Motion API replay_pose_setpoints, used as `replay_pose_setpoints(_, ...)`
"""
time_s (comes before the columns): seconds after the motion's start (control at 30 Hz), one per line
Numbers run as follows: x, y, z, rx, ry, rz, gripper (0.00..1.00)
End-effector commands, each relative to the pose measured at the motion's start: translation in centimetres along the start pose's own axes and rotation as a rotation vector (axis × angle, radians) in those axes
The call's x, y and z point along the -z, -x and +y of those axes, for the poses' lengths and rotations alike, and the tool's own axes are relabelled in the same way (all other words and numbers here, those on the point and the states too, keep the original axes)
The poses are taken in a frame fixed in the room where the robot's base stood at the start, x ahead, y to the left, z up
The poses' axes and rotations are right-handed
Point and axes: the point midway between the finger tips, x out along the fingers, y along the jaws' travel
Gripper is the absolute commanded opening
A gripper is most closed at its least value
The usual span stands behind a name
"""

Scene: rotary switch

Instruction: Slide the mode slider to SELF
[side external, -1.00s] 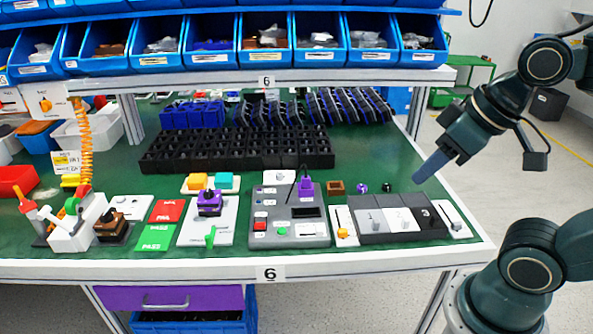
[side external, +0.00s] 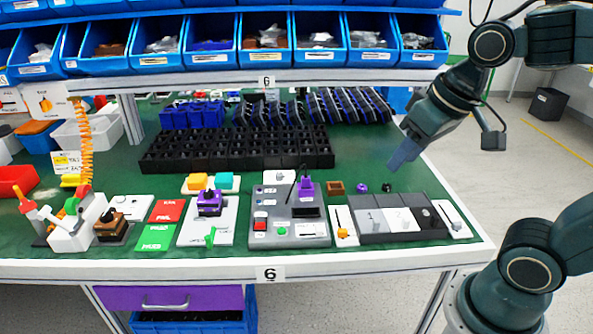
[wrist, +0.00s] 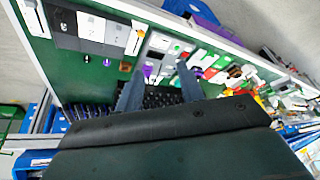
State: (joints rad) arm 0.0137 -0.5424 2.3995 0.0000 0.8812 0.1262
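Two slider plates stand at the bench's right front; their labels are too small to read, so I cannot tell which is the mode slider. One white plate has an orange knob (side external: 344,233) near its front end; it also shows in the wrist view (wrist: 134,38). The other white plate (side external: 453,218), at the far right, has a grey knob; it also shows in the wrist view (wrist: 34,17). My gripper (side external: 401,157) is above the bench's right side, behind and above both plates, touching nothing. In the wrist view its two fingers (wrist: 158,88) are apart and empty.
A grey panel (side external: 375,228) with numbered tiles lies between the sliders. A grey control box (side external: 289,235) stands to their left. A brown block (side external: 336,187) and small knobs lie behind. Black racks (side external: 235,160) and a blue bin shelf (side external: 270,57) are farther back.

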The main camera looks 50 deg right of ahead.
Motion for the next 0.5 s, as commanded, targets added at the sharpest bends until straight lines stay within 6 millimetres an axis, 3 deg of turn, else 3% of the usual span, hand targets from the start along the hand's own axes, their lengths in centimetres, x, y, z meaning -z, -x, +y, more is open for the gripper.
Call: replay_pose_setpoints(0.5,6.8,-6.5,0.0,-0.049,-0.26,-0.161,0.38)
